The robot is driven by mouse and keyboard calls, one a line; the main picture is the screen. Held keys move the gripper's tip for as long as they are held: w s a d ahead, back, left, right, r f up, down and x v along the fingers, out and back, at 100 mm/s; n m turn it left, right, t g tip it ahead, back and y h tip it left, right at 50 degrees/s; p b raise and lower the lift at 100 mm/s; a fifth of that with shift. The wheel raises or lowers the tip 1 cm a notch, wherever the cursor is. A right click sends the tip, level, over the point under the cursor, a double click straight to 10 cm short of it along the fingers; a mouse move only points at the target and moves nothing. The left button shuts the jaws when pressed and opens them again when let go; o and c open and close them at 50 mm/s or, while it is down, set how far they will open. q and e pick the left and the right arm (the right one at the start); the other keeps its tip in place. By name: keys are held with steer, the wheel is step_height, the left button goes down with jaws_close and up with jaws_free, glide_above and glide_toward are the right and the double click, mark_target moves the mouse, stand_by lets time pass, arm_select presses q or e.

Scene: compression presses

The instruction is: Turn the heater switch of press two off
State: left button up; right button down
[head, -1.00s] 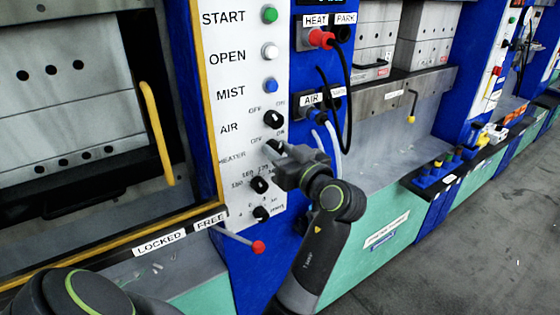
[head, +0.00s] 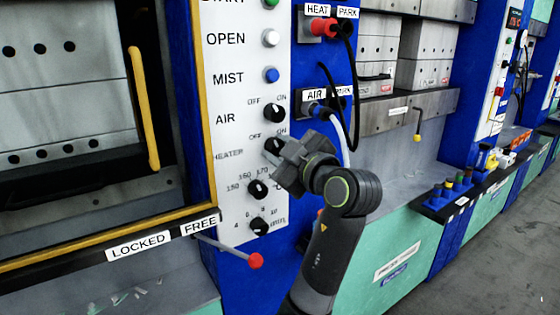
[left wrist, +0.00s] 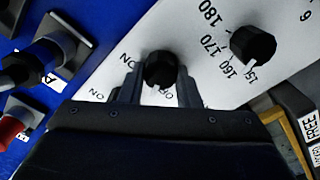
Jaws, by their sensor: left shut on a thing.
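The heater switch (head: 272,145) is a black knob on the white control panel (head: 225,175), beside the HEATER lettering and below the AIR knob. My left gripper (head: 281,150) is at this knob and covers part of it in the head view. In the left wrist view the knob (left wrist: 160,68) sits between the two fingers of my left gripper (left wrist: 158,85), which is shut on it. A pale mark shows on the knob's lower side, near partly hidden OFF lettering; I cannot tell its exact setting. My right gripper is not in view.
The AIR knob (head: 275,113) is just above, and the temperature knob (head: 258,190) just below. A red-tipped lever (head: 256,261) sticks out lower down. Hoses and plugs (head: 322,27) hang on the blue column to the right. The press's yellow handle (head: 143,105) is at left.

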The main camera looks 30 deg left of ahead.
arm_select(q)
steer(key=shift+n+b, duration=0.3)
steer(key=shift+n, duration=0.1)
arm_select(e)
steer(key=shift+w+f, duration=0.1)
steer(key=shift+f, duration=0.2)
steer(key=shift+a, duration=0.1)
arm_select(q)
steer(key=o, duration=1)
steer(key=shift+d, duration=0.1)
arm_select(e)
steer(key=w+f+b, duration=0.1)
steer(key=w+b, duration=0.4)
steer(key=b, duration=0.2)
arm_select(q)
steer(key=shift+b+v, duration=4.2)
steer(key=shift+v, duration=4.35)
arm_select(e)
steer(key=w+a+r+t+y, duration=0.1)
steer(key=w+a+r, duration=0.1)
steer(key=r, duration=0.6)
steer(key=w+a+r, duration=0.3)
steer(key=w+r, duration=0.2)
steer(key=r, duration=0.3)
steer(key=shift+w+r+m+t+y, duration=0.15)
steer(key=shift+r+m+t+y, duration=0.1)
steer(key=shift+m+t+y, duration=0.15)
